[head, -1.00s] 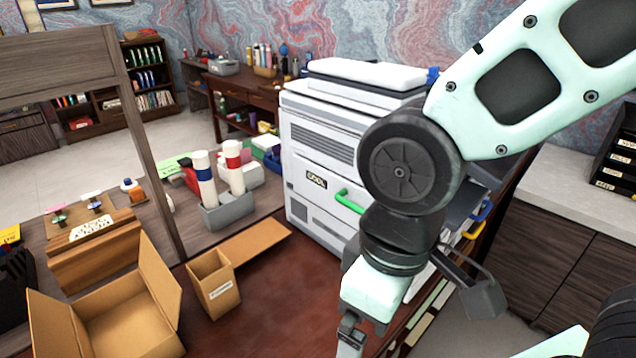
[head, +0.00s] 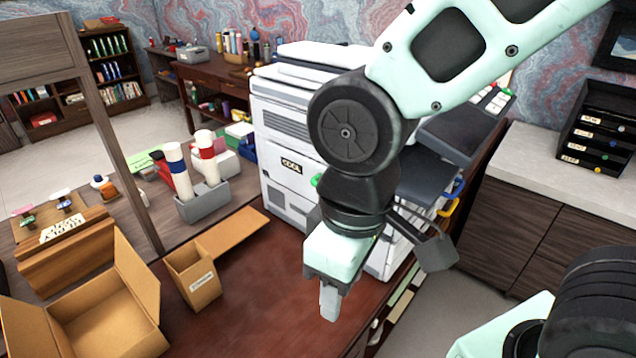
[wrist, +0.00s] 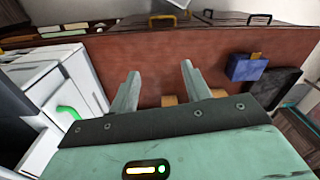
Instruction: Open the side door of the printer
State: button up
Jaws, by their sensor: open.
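The white printer (head: 286,150) stands on the dark red desk behind my arm, which hides much of its front and right side. Its green handle (head: 315,181) is mostly covered by my arm in the head view. In the wrist view the printer (wrist: 65,85) is at the left, with the green handle (wrist: 68,113) on its near face. My gripper (head: 328,305) hangs over the desk in front of the printer, pointing down. In the wrist view its two fingers (wrist: 160,90) are apart and empty, to the right of the handle and away from it.
An open cardboard box (head: 95,310) and a smaller carton (head: 192,277) stand on the desk to the left. A grey holder (head: 203,202) with rolls is left of the printer. The desk (head: 262,305) between carton and gripper is clear.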

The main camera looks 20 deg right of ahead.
jog(key=shift+m+h, duration=0.3)
jog(key=shift+h, duration=0.1)
jog(key=w+r, duration=0.1)
jog(key=w, duration=0.3)
jog(key=w+r+p, duration=0.1)
jog(key=w+r, duration=0.1)
jog(key=w, duration=0.2)
jog(key=w+r+p, duration=0.1)
jog(key=w+r, duration=0.1)
jog(key=w, duration=0.3)
jog(key=shift+w+a, duration=0.1)
jog(key=shift+a, duration=0.1)
jog(key=shift+c, duration=0.6)
jog(key=w+d+r+m+t+h+p, duration=0.15)
jog(key=w+d, duration=0.25)
jog(key=w, duration=0.4)
jog(key=w+d+r+g, duration=0.15)
jog(key=w+d, duration=0.25)
jog(key=w, duration=0.4)
jog(key=shift+t, duration=0.5)
jog(key=f+p, duration=0.1)
jog(key=f, duration=0.4)
jog(key=w+d+f+p, duration=0.1)
jog(key=f, duration=0.4)
jog(key=d+f+p, duration=0.1)
jog(key=f+p, duration=0.1)
jog(key=f, duration=0.4)
jog(key=shift+w+d, duration=0.2)
jog(key=shift+w, duration=0.1)
grip_shut()
